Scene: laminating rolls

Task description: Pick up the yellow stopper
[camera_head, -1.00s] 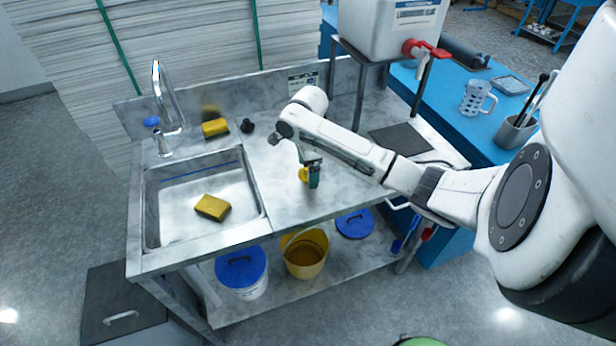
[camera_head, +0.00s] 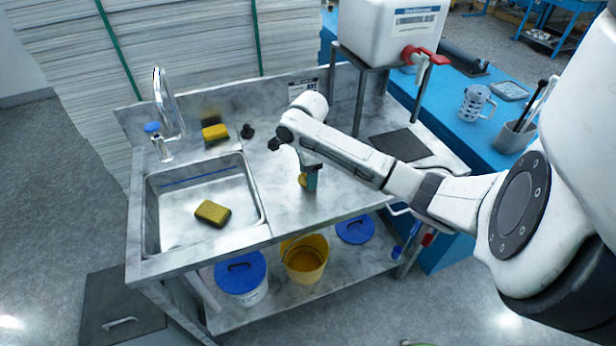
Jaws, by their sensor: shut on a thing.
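The yellow stopper (camera_head: 302,181) is a small yellow thing over the steel counter right of the sink. Only a sliver of it shows beside my gripper's finger. My gripper (camera_head: 309,182) points down at the end of the white arm and is shut on the stopper. I cannot tell whether the stopper touches the counter or hangs just above it.
The sink (camera_head: 200,200) holds a yellow sponge (camera_head: 212,213). Another sponge (camera_head: 215,133) and a black stopper (camera_head: 247,131) lie behind it. A white tank (camera_head: 395,30) stands on a frame at the back right.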

